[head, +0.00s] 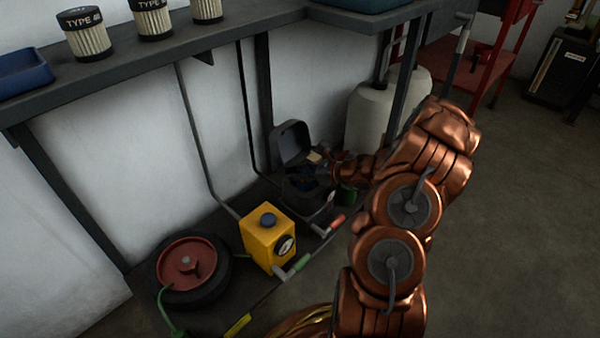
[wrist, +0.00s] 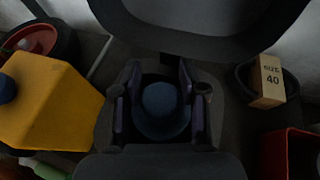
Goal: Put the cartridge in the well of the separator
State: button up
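In the wrist view a dark round-cornered housing with its lid (wrist: 215,38) raised lies below my gripper (wrist: 160,100); I take it for the separator. It also shows in the head view, its lid (head: 292,142) standing open at the back. A dark blue round thing (wrist: 162,108) shows between my two fingers; I cannot tell whether it is a held cartridge or part of the housing. My gripper (head: 318,178) is over or in the open housing in the head view. Several white pleated cartridges with black caps, one of them here (head: 88,38), stand on the bench.
A yellow box (head: 262,240) with a blue cap and gauge stands left of the housing. A red-topped dark drum (head: 187,264) is farther left. The bench (head: 180,63) overhangs behind.

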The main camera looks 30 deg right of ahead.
jog(key=shift+o, duration=0.8)
